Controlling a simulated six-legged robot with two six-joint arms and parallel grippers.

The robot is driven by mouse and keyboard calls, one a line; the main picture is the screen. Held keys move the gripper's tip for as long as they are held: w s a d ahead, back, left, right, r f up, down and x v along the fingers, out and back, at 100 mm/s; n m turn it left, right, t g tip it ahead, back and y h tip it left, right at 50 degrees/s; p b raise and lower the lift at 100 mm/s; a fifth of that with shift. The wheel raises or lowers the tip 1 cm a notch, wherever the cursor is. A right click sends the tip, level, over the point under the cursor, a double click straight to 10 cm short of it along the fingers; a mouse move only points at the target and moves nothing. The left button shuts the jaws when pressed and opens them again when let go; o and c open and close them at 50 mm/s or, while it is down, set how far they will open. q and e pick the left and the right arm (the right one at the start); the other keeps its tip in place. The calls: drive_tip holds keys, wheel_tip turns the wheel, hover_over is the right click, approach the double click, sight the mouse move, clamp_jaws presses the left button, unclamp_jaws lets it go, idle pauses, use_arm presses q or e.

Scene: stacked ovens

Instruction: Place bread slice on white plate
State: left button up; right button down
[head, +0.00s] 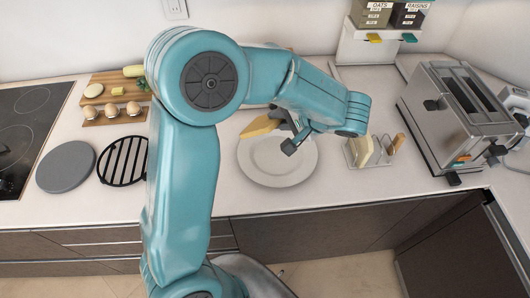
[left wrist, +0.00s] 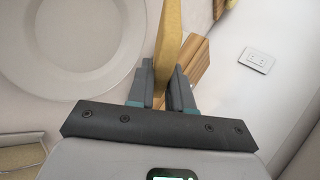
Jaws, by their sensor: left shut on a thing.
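My left gripper (head: 286,133) is over the back part of the white plate (head: 281,179) on the counter. It is shut on a golden-brown bread slice (head: 260,125). In the left wrist view the bread slice (left wrist: 173,35) stands edge-on between the two fingers (left wrist: 168,85), and the white plate (left wrist: 75,75) lies to its left, empty where it shows. I cannot tell the exact gap between the slice and the plate. A rack (head: 364,165) with more slices stands right of the plate. My right gripper is not in view.
A steel toaster (head: 452,120) stands at the right. A wooden board (head: 110,90) with vegetables, several eggs (head: 112,110) in a holder, a black grate (head: 124,160) and a grey disc (head: 66,167) are at the left. A cooktop (head: 22,130) is at the far left.

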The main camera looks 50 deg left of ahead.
use_arm(q)
wheel_tip(320, 180, down, 6)
drive_tip(key=b, duration=0.3)
drive_tip(key=shift+b, duration=0.4)
drive_tip(key=shift+a+f+b, duration=0.1)
drive_tip(key=shift+f+b, duration=0.2)
drive_tip(key=shift+f, duration=0.1)
drive_tip(key=shift+r, duration=0.1)
drive_tip(key=o, duration=0.4)
drive_tip(key=shift+s, duration=0.1)
drive_tip(key=shift+o, duration=1.2)
drive_tip(key=p+v, duration=0.3)
drive_tip(key=v, duration=0.5)
